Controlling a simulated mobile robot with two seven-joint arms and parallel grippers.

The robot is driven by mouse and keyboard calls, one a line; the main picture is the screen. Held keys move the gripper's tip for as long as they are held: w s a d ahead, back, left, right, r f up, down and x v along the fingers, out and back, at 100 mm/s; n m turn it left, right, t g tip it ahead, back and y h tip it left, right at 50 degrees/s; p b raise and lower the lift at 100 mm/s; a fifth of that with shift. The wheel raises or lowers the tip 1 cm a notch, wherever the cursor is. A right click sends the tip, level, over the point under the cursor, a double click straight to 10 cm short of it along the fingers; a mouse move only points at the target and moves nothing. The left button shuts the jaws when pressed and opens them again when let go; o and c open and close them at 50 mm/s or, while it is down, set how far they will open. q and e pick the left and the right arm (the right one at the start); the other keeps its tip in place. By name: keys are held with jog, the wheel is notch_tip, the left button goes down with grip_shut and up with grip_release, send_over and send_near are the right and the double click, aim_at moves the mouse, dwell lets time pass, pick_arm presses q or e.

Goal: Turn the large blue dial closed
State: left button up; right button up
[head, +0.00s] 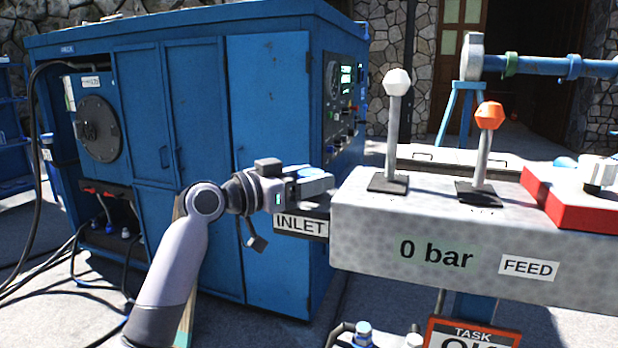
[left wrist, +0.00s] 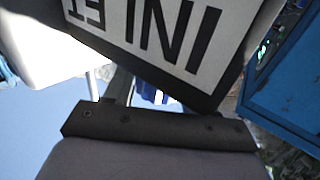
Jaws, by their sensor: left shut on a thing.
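My left gripper (head: 318,180) reaches in from the left to the left end of the grey control box, just above the INLET label (head: 300,225). It is shut on a light blue part (head: 307,171), which looks like the blue dial; the fingers hide most of it. In the left wrist view a small ribbed blue piece (left wrist: 155,97) shows beyond the dark gripper edge, under the INLET label (left wrist: 165,30). How far the dial is turned cannot be told. My right gripper is not in view.
The grey control box (head: 375,240) reads 0 bar and carries a white-knobbed lever (head: 396,120), an orange-knobbed lever (head: 486,140) and a red block (head: 575,205). A large blue cabinet (head: 200,150) stands behind my left arm. Black hoses (head: 50,260) lie at left.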

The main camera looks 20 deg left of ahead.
pick_arm(q)
jog(key=shift+d+r+n+t+y+p, duration=0.1)
jog(key=shift+r+n+t+y+p, duration=0.1)
jog(key=shift+n+t+y+p, duration=0.85)
jog(key=shift+f+n+y+p, duration=0.1)
jog(key=shift+n+y+p, duration=0.35)
jog(key=shift+y+p, duration=0.4)
jog(key=shift+d+f+n+t+y, duration=0.1)
jog(key=shift+n+t+y, duration=0.3)
jog(key=shift+n+y, duration=0.85)
jog(key=shift+n+t+y, duration=0.35)
jog(key=shift+n+y, duration=0.4)
jog(key=shift+y, duration=1.5)
jog(key=o, duration=0.9)
jog(key=shift+o, duration=0.2)
jog(key=shift+s, duration=0.2)
jog(key=s+b, duration=0.1)
jog(key=s, duration=0.6)
jog(key=shift+b, duration=0.3)
